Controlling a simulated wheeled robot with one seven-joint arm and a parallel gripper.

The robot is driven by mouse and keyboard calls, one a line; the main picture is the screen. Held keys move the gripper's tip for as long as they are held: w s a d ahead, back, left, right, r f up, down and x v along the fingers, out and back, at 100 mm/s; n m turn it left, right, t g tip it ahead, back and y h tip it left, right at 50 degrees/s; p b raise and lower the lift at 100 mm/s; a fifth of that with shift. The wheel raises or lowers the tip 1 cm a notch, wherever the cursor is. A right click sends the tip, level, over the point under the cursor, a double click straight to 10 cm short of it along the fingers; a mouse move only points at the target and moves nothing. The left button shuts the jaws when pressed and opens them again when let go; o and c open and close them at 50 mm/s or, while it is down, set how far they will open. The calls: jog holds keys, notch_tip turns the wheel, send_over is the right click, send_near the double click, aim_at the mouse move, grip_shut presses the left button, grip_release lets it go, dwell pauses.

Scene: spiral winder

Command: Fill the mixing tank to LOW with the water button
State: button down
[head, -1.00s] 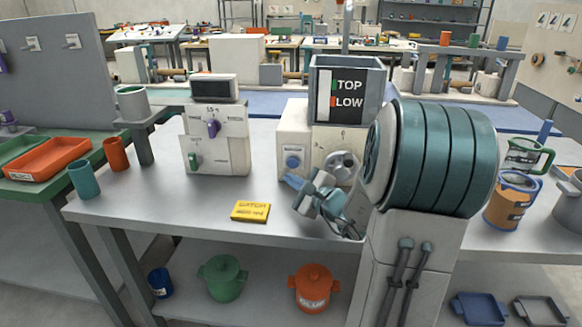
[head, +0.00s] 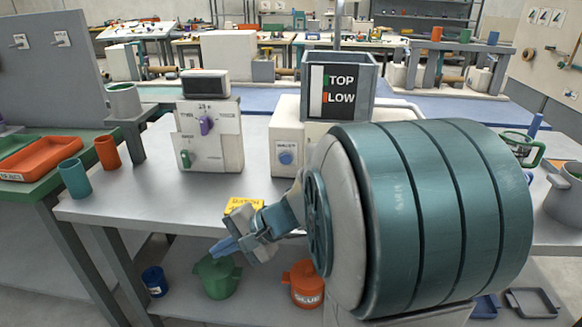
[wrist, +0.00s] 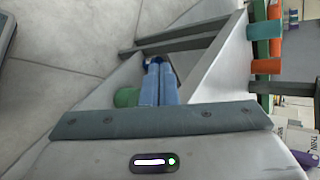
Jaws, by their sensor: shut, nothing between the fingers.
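The mixing tank (head: 366,93) is a grey open-topped box at the back of the table. Its dark front panel has a green mark beside TOP and an orange-red mark beside LOW. A pale upright strip shows at the panel's left; I cannot tell a water level from it. The blue round water button (head: 286,158) is on the front of the white box (head: 287,125) beside the tank, and is uncovered. My gripper (head: 222,247) is shut and empty near the table's front edge, well below and left of the button. Its blue fingers (wrist: 158,85) lie together in the wrist view.
A yellow note (head: 243,205) lies by my gripper. A white machine (head: 222,130) with purple and green knobs stands left of the button box. Green (head: 217,277) and orange pots (head: 304,284) stand on the lower shelf. My large teal arm link hides the table's right part.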

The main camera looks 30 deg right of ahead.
jog(key=s+d+f+n+g+h, duration=0.2)
jog(key=s+d+n+g+h, duration=0.2)
jog(key=s+n+h, duration=0.5)
jog(key=shift+s+d+n, duration=0.2)
jog(key=shift+s+n, duration=0.7)
jog(key=shift+s, duration=0.9)
jog(key=shift+a, duration=0.1)
